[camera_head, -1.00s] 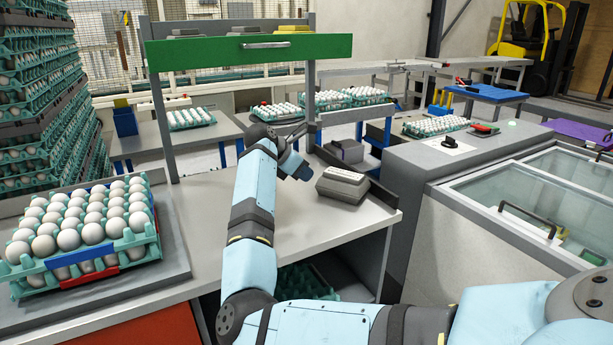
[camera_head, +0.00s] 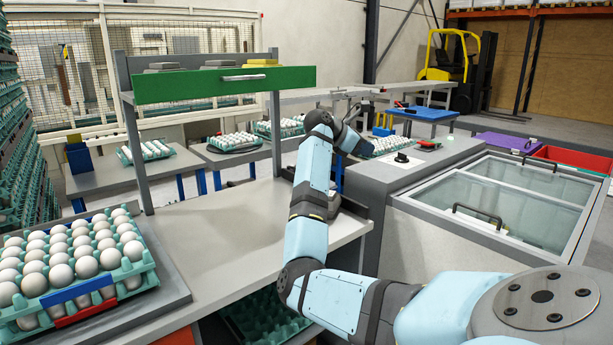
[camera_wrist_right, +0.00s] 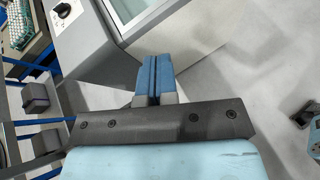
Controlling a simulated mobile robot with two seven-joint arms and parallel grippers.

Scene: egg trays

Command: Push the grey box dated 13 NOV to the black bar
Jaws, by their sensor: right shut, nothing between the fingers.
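My right gripper (camera_head: 362,146) is at the end of the blue arm, beyond the work table's right side. In the right wrist view its blue fingers (camera_wrist_right: 154,72) are shut together and empty, apart from any box. Two grey boxes show at that view's left: one farther up (camera_wrist_right: 37,97) and one lower (camera_wrist_right: 47,141). No date is legible, so I cannot tell which is 13 NOV. My arm covers the box area in the head view. A dark strip, possibly the black bar (camera_head: 358,208), runs along the table's right edge, partly hidden. My left gripper is not in view.
The work table (camera_head: 215,225) is bare in its middle. An egg tray (camera_head: 140,268) stands at its left. A grey cabinet (camera_head: 375,185) with a glass-lidded chest (camera_head: 490,195) stands to the right. A green-fronted shelf (camera_head: 225,85) spans the table's back.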

